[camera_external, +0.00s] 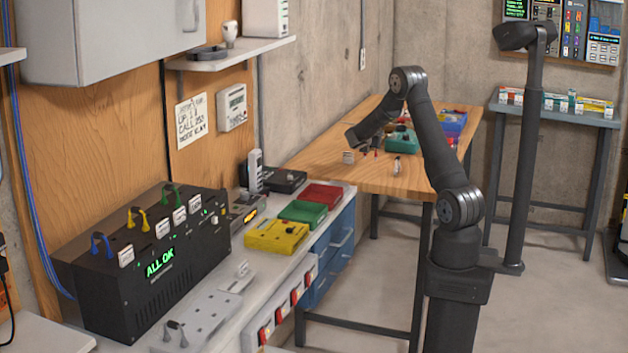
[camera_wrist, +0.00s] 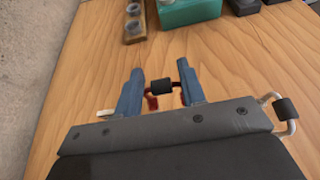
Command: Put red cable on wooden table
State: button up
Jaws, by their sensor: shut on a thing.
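The red cable (camera_wrist: 152,102) shows in the wrist view as a short piece with a black sleeve in its middle and dark red ends. My gripper (camera_wrist: 162,82) is shut on it, with a blue finger on each side. The wooden table (camera_wrist: 95,60) lies below the fingers; whether the cable touches it, I cannot tell. In the external view my gripper (camera_external: 368,146) is low over the left part of the wooden table (camera_external: 325,167); the cable is too small to make out there.
A green bin (camera_wrist: 190,10) and a wooden holder with grey round pieces (camera_wrist: 134,22) stand ahead. A teal bin (camera_external: 402,140) and blue bin (camera_external: 453,122) stand farther back. A black device (camera_external: 145,265) is on the left bench. Bare wood surrounds the fingers.

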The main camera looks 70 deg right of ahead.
jog(key=shift+f, duration=1.25)
jog(key=o, duration=1)
jog(key=shift+f, duration=0.15)
jog(key=shift+c, duration=0.2)
jog(key=shift+a+r, duration=0.2)
jog(key=shift+r, duration=0.05)
jog(key=v, duration=1.1)
jog(key=shift+a, duration=0.3)
